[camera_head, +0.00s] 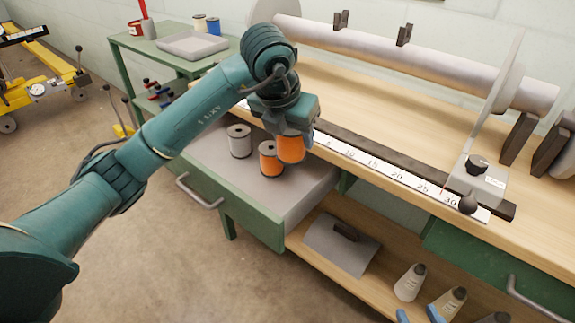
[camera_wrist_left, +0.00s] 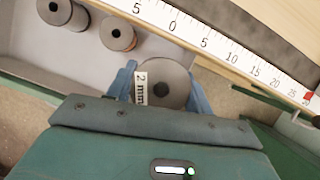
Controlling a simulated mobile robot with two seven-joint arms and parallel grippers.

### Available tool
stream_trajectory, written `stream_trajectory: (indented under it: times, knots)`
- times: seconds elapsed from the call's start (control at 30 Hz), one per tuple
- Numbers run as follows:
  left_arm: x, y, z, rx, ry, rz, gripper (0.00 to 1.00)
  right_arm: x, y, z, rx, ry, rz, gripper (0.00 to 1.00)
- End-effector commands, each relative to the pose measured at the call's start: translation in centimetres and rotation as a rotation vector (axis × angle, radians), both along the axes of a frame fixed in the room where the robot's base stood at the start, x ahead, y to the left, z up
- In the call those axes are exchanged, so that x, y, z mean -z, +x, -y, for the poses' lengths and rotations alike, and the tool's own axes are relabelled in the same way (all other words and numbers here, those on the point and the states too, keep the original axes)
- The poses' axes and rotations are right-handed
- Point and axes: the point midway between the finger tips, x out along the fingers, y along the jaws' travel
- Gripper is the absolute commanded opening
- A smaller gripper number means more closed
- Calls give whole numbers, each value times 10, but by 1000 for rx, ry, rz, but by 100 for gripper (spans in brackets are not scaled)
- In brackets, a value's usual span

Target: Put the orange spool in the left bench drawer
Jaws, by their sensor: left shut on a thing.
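My left gripper (camera_head: 292,134) is shut on an orange spool (camera_head: 291,152), gripping its upper end. The spool hangs upright over the open left bench drawer (camera_head: 300,185) and seems to be above its floor. In the left wrist view the blue fingers of my left gripper (camera_wrist_left: 160,88) stand either side of the held spool's grey top (camera_wrist_left: 172,78), which carries a "2 mm" label. Another orange spool (camera_head: 268,160) and a grey spool (camera_head: 239,141) stand in the drawer, to the left of the held one. My right gripper is out of view.
The bench edge with a white ruler (camera_head: 375,163) lies right beside the drawer, behind and to the right. A large metal roller (camera_head: 400,55) runs along the bench top. A lower shelf holds a grey plate with a dark handle (camera_head: 342,245) and cones. The drawer's front right floor is clear.

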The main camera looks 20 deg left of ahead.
Motion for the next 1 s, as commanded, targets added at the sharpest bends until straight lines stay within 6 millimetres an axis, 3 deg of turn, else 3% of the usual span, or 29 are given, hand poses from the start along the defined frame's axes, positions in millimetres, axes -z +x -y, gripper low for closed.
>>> stream_trajectory:
  times: [0.03, 0.2, 0.4, 0.57, 0.8, 0.87, 1.0]
  knots:
    - [19, -1, 0, 0, 1, -6, 24, 3, 1, 0, -1, 0, 20, 36]
    - [65, -1, 0, 1, 0, -5, 24, 3, 5, -2, -3, 5, 91, 36]
    - [102, 0, 0, 1, 0, -1, 24, 1, 8, -3, -8, 9, 155, 36]
    - [103, 9, 2, 3, -1, 2, 24, 0, 8, -4, -10, 11, 169, 36]
    - [103, 41, 7, 2, -2, 1, 24, 0, 9, -5, -14, 13, 206, 36]
    - [113, 39, 7, 3, -2, -2, 24, 1, 10, -6, -19, 15, 226, 36]
    - [114, 40, 6, 3, 0, 2, 24, -2, 10, -7, -21, 15, 243, 36]
